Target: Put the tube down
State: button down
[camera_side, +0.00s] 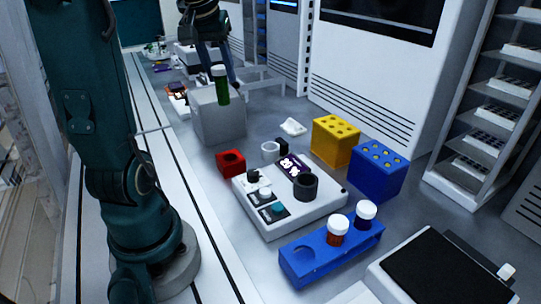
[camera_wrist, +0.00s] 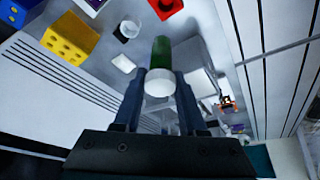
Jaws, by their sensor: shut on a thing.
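The tube (camera_side: 222,90) is green with a white cap and hangs upright, cap up. In the wrist view the tube (camera_wrist: 162,50) stands between my two fingers, its cap toward the camera. My gripper (camera_side: 230,78) is shut on the tube near the cap, fingers pointing down. The tube shows in front of or over the grey block (camera_side: 222,125); I cannot tell whether its lower end touches the block's top. A red block with a round hole (camera_side: 231,163) sits nearer on the bench, and it also shows in the wrist view (camera_wrist: 166,6).
A white device with a display (camera_side: 310,211) stands mid-bench. A blue rack (camera_side: 303,268) holds two capped tubes. A yellow block (camera_side: 335,142) and a blue block (camera_side: 378,176), both with holes, stand at the right. Small items clutter the far bench.

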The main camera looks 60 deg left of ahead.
jog(key=shift+s+r+m, duration=0.1)
jog(key=shift+m, duration=0.5)
jog(key=m, duration=0.1)
jog(key=m+h, duration=0.1)
jog(key=d+m, duration=0.1)
jog(key=m, duration=0.1)
jog(key=shift+s+f+t+h, duration=0.2)
jog(key=shift+f+t+h, duration=0.05)
jog(key=shift+t+h, duration=0.15)
jog(key=shift+w+d+f+m+g+h, duration=0.1)
jog(key=shift+d+f+m+g+h, duration=0.9)
jog(key=shift+d+f+m, duration=3.05)
jog(key=shift+w+d+f+m+g+h, duration=0.1)
jog(key=shift+d+f+m+g+h, duration=1)
jog(key=shift+d+m, duration=5.2)
jog(key=shift+w+d+f+m+g+h, duration=0.2)
jog(key=shift+d+f+m+g, duration=1.2)
jog(key=shift+d+f+m, duration=2.95)
jog(key=shift+s+d+r+m, duration=0.1)
jog(key=shift+d+r+m, duration=0.55)
jog(key=shift+d, duration=0.4)
